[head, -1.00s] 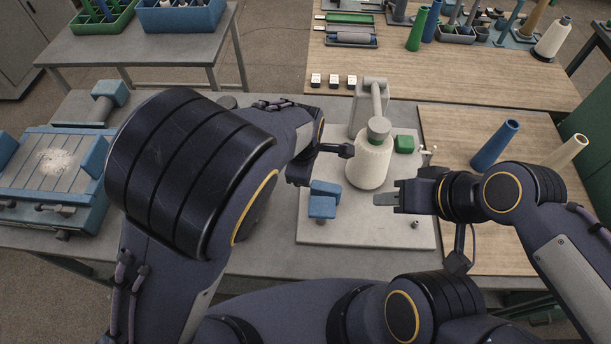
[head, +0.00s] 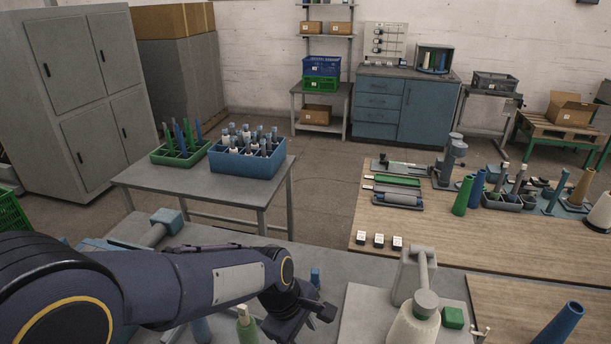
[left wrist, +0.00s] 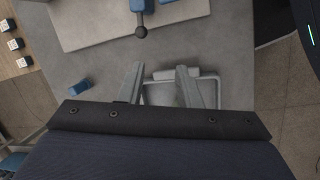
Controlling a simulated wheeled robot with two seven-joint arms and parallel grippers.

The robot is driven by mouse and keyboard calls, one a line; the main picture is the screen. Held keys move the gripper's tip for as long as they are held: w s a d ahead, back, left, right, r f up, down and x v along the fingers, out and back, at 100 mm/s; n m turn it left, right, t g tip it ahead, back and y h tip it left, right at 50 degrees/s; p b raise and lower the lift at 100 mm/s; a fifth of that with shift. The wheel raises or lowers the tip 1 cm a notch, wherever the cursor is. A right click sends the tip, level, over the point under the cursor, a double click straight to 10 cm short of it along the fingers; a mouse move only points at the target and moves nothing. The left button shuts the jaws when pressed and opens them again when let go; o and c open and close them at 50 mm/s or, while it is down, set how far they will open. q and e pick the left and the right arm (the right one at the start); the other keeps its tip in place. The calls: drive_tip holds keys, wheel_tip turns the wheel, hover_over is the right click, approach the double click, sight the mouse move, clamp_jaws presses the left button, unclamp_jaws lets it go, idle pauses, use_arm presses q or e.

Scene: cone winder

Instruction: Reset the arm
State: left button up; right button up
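The winder's grey swing arm (head: 424,268) reaches from its post (head: 406,275) toward the front in the head view. Its round grey end (head: 426,302) sits over the top of the cream yarn cone (head: 413,328), which the lower edge cuts off. My left gripper (head: 318,314) is left of the winder, apart from it. In the left wrist view my left gripper (left wrist: 160,72) has its two fingers spread with nothing held; a pale frame shows beyond them. A dark ball knob (left wrist: 141,32) on a blue part is beyond, by the pale plate. My right gripper is out of view.
A green block (head: 452,317) sits right of the cone. A small blue piece (head: 315,277) stands on the grey table behind my left gripper. A wooden table (head: 440,230) with cones and trays lies behind. A side table (head: 150,181) with bins is at the back left.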

use_arm(q)
drive_tip(key=s+a+r+m+t+h, duration=0.1)
drive_tip(key=s+a+r+m, duration=0.2)
drive_tip(key=a, duration=0.4)
drive_tip(key=s+a+r+m+t+h, duration=0.1)
drive_tip(key=s+a+r+m+h, duration=0.1)
drive_tip(key=s+a+r, duration=0.3)
drive_tip(key=s+a+m+t+y, duration=0.2)
drive_tip(key=s+a+m, duration=0.2)
drive_tip(key=s+a, duration=0.4)
drive_tip(key=shift+a+f+m+t, duration=0.15)
drive_tip(key=shift+a+m+t, duration=0.15)
drive_tip(key=shift+t, duration=0.1)
